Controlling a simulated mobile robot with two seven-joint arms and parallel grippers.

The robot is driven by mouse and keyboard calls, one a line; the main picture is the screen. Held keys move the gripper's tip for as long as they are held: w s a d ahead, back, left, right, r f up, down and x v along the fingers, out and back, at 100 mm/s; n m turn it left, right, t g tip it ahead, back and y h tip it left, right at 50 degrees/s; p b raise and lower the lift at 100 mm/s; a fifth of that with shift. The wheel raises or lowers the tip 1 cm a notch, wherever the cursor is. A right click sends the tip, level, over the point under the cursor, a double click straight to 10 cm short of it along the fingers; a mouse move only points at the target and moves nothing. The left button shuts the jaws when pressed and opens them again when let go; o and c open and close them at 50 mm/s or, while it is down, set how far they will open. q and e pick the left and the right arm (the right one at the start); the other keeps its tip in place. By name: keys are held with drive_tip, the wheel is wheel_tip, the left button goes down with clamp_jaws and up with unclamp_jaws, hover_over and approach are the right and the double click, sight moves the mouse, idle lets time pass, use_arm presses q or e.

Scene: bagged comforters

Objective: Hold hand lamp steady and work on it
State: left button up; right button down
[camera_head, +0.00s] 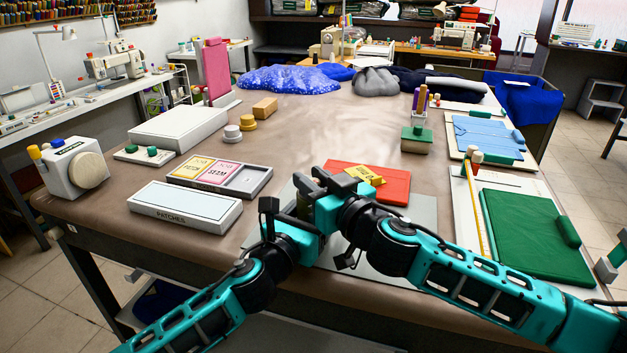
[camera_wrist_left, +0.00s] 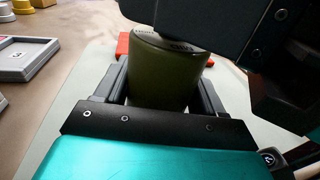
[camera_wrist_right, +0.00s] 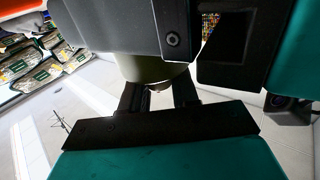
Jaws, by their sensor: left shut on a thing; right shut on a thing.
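In the head view both grippers meet over the grey mat near the table's front, the right one (camera_head: 337,182) showing best. There the grippers hide most or all of the lamp.
A red mat (camera_head: 392,188) with yellow blocks (camera_head: 364,175) lies just behind the grippers. A PATCHES box (camera_head: 186,205) and a card tray (camera_head: 262,182) lie to the left. A green pad (camera_head: 525,232) lies right.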

drive_tip(key=shift+f+n+g+y, duration=0.1)
drive_tip(key=shift+n+g+y, duration=0.2)
drive_tip(key=shift+y, duration=0.2)
drive_tip(key=n+g+y, duration=0.6)
drive_tip(key=g, duration=0.2)
drive_tip(key=shift+n, duration=0.3)
drive_tip(key=n+g+y, duration=0.1)
drive_tip(key=n+g, duration=0.2)
drive_tip(key=g, duration=0.1)
drive_tip(key=shift+g, duration=0.4)
drive_tip(key=shift+w+n+g, duration=0.1)
drive_tip(key=shift+n+g, duration=1.2)
drive_tip(key=shift+g, duration=0.8)
drive_tip(key=shift+a+n+g, duration=0.1)
drive_tip(key=shift+n+g, duration=0.2)
drive_tip(key=shift+g, duration=0.1)
drive_tip(key=shift+n+g, duration=0.3)
drive_tip(key=shift+g, duration=0.2)
drive_tip(key=c, duration=0.9)
unclamp_jaws()
drive_tip(key=shift+c, duration=0.2)
